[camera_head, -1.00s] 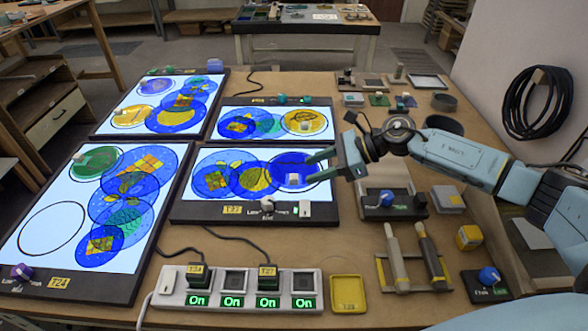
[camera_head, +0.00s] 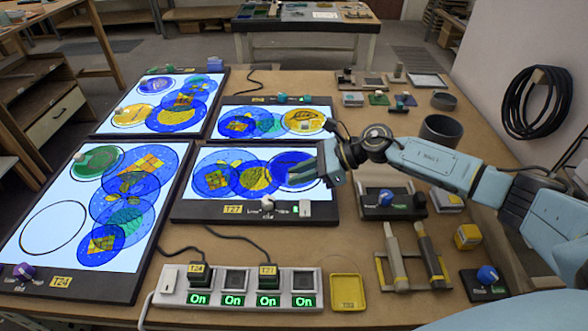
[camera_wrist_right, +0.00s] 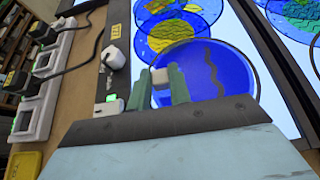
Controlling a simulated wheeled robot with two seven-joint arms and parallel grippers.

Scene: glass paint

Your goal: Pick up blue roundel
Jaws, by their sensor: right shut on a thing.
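The blue roundel (camera_head: 292,168) is a round blue glass disc at the right end of the lit panel marked T27 (camera_head: 185,211). It also shows in the right wrist view (camera_wrist_right: 188,60), with a dark wavy line across it and a small cream knob (camera_wrist_right: 160,76) near its edge. My right gripper (camera_head: 320,172) is over the roundel's right side in the head view. In the wrist view, its two green fingers (camera_wrist_right: 161,84) are shut on the knob, one on each side. A pale strip shows below the roundel; I cannot tell how far it is lifted. My left gripper is not in view.
Other lit panels with coloured roundels stand left (camera_head: 45,225) and behind. A white power strip (camera_head: 218,283) with plugs and cables lies in front, beside a yellow tray (camera_head: 347,292). Rollers (camera_head: 397,258), small boxes and a dark pot (camera_head: 440,130) occupy the right side.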

